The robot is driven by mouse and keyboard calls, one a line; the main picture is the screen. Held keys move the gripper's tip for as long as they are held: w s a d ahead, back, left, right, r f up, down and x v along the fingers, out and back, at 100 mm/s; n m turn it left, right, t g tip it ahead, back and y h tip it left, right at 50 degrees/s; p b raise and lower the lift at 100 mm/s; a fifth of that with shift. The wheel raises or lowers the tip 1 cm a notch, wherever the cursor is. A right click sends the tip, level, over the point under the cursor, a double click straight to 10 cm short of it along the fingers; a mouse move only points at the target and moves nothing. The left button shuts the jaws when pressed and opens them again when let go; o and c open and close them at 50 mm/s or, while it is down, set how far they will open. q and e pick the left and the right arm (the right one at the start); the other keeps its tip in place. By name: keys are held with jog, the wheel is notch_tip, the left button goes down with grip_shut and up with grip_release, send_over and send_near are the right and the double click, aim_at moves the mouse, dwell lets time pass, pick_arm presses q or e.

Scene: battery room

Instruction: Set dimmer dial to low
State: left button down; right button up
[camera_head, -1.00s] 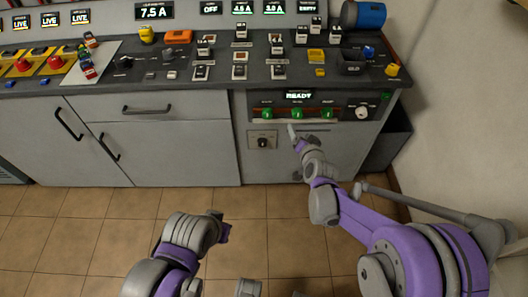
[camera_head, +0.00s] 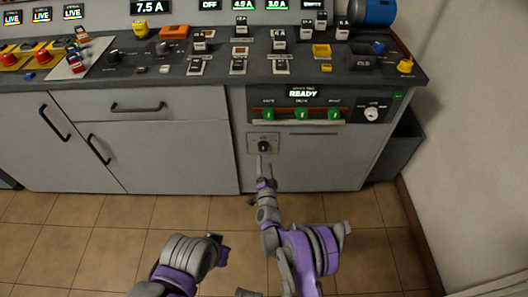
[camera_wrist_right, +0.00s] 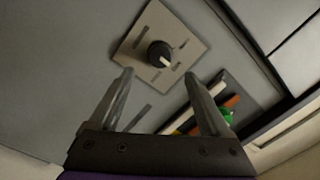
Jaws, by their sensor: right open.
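A black dial (camera_head: 263,146) with a white pointer mark sits on a square beige plate on the front of the grey cabinet, below the green switches. It also shows in the right wrist view (camera_wrist_right: 160,54), with the plate around it; the plate's marks are too small to read. My right gripper (camera_head: 263,163) is just below the dial in the head view. In the wrist view, the two fingers of the right gripper (camera_wrist_right: 158,76) are apart and empty, with the dial beyond and between their tips. Of my left arm only links show; its gripper is out of sight.
Above the dial is a panel with a READY display (camera_head: 303,92), green switches (camera_head: 301,115) and a rail. A white round knob (camera_head: 372,114) is to its right. The worktop (camera_head: 225,78) holds many switches. The tiled floor in front is clear.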

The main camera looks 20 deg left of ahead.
aim_at(263, 149)
jog(key=b+x, duration=0.1)
jog(key=x, duration=0.7)
jog(key=shift+d, duration=0.1)
jog(key=shift+s, duration=0.1)
grip_shut()
jog(key=shift+n, duration=0.3)
jog(key=shift+n+b, duration=0.4)
jog(key=shift+n, duration=0.6)
jog(key=n, duration=0.2)
jog(key=shift+n, duration=0.3)
jog(key=n, duration=0.6)
jog(key=shift+a+r, duration=0.1)
jog(key=shift+a, duration=0.1)
jog(key=shift+n, duration=0.3)
